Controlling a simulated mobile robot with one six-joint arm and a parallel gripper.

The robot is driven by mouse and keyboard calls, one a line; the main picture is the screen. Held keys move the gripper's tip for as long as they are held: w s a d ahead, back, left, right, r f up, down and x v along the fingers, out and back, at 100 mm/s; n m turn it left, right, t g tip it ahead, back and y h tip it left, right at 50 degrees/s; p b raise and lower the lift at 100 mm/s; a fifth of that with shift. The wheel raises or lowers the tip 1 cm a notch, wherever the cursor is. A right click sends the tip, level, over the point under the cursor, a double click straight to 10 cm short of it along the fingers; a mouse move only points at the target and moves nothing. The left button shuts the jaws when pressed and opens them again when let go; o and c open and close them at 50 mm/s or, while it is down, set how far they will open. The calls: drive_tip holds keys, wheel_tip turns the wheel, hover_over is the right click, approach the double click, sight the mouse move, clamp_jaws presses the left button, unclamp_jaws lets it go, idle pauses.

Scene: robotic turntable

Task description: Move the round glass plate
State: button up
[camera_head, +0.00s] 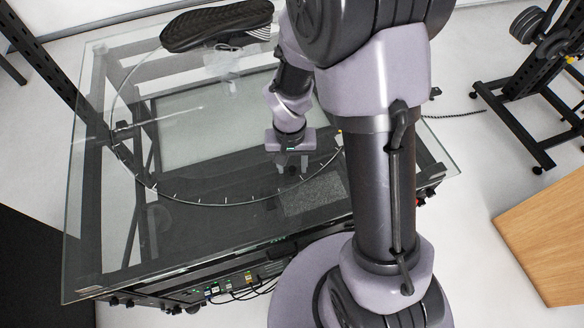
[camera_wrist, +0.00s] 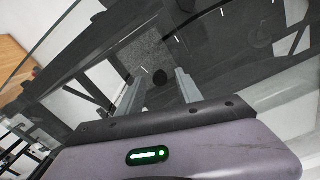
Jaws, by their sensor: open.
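The round glass plate (camera_head: 200,180) is a clear disc with a pale, tick-marked rim, level on the glass-topped turntable. Part of its right side is hidden behind my arm. Part of its tick-marked edge shows in the wrist view (camera_wrist: 198,40). My gripper (camera_head: 292,168) points down over the plate's near right part, inside the rim.
A dark shoe (camera_head: 215,26) rests at the plate's far side, above a translucent support (camera_head: 222,62). A thin white rod (camera_head: 170,116) lies at the left. The square glass top (camera_head: 95,240) extends beyond the plate. A wooden surface (camera_head: 550,235) stands at the right.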

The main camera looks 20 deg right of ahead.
drive_tip(key=shift+f, duration=0.25)
clamp_jaws()
idle(1.4)
